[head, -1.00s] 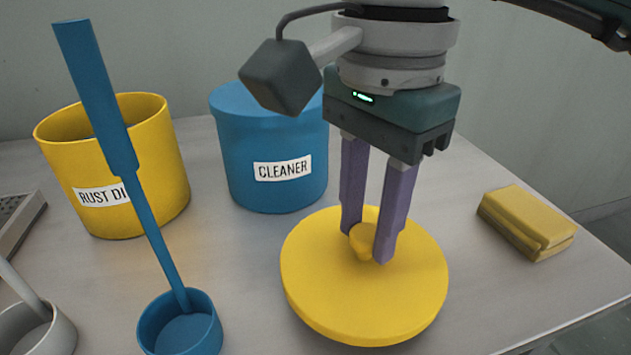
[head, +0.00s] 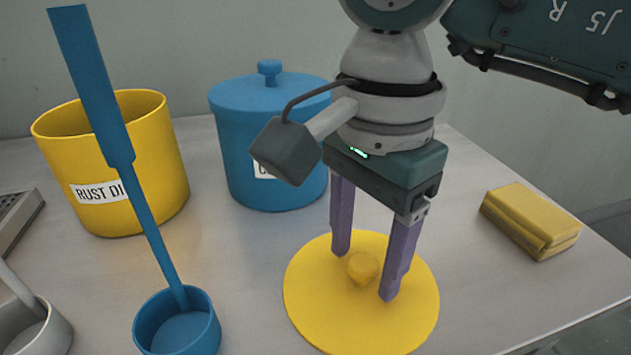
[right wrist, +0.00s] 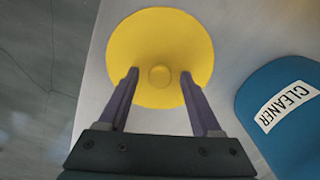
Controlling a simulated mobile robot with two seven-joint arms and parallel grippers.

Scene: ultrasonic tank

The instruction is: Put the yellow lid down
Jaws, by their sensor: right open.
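The yellow lid (head: 325,310) is a round disc with a small knob (head: 363,268) on top. It lies flat on the table in front of the blue cleaner tub. My right gripper (head: 368,275) is open above it, with its two purple fingers on either side of the knob and apart from it. In the right wrist view the lid (right wrist: 160,45) lies beyond the open fingers (right wrist: 160,78), the knob centred between them. The yellow rust tub (head: 155,150) stands open at the left, without a lid. My left gripper is not in view.
The blue cleaner tub (head: 235,165) has its knobbed lid on. A blue ladle (head: 178,320) stands at the front left, beside a grey cup (head: 45,335). Bare table surrounds the yellow lid.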

